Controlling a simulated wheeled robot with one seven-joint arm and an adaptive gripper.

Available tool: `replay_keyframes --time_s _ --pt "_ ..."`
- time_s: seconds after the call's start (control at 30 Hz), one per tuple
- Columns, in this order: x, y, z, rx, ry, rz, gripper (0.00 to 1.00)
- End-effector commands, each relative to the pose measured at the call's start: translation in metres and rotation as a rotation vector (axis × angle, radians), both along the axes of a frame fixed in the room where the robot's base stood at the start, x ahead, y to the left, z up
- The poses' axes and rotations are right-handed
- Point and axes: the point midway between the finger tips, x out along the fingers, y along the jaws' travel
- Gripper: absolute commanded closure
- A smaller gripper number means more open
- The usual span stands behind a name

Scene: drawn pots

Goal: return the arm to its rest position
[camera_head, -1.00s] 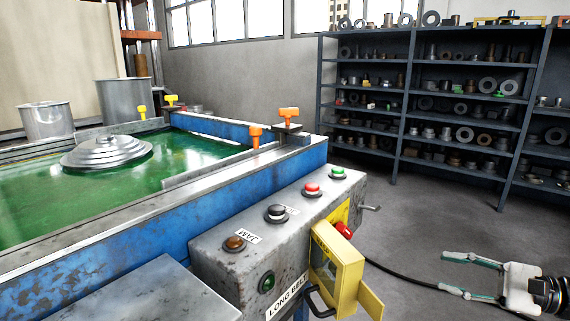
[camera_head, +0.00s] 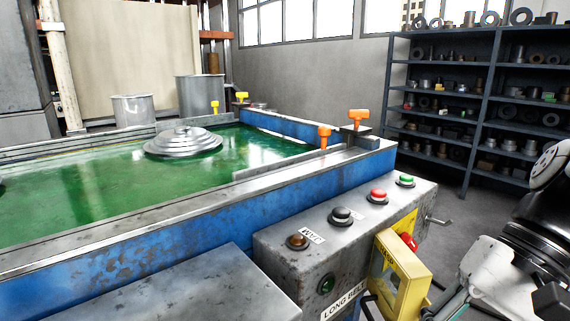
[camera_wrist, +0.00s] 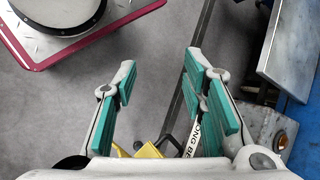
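My arm (camera_head: 508,262) is folded in close at the lower right of the head view, beside the control box. My gripper (camera_wrist: 160,72) shows in the wrist view with its two teal-padded fingers spread apart. Nothing is between the fingers, and they hang over bare grey floor. In the head view the fingers are mostly cut off by the bottom edge.
The control box (camera_head: 345,231) with several buttons and a yellow box (camera_head: 405,280) on its side stand just left of my arm. The blue-framed green belt (camera_head: 90,195) carries a stepped metal lid (camera_head: 183,141). Shelves (camera_head: 470,95) stand behind, with free floor before them.

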Motion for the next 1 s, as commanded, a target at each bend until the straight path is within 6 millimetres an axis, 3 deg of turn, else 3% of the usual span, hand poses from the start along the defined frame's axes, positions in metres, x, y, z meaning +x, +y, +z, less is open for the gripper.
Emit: replay_keyframes --time_s 0.2,0.4,0.67,1.0 --pt "-0.049 0.010 0.001 -0.250 -0.114 0.215 0.62" --pt "-0.073 0.004 -0.001 -0.398 -0.217 0.331 0.62" --pt "-0.088 -0.008 -0.003 -0.523 -0.344 0.424 0.62" --pt "-0.079 -0.009 0.049 -0.538 -0.390 0.409 0.62"
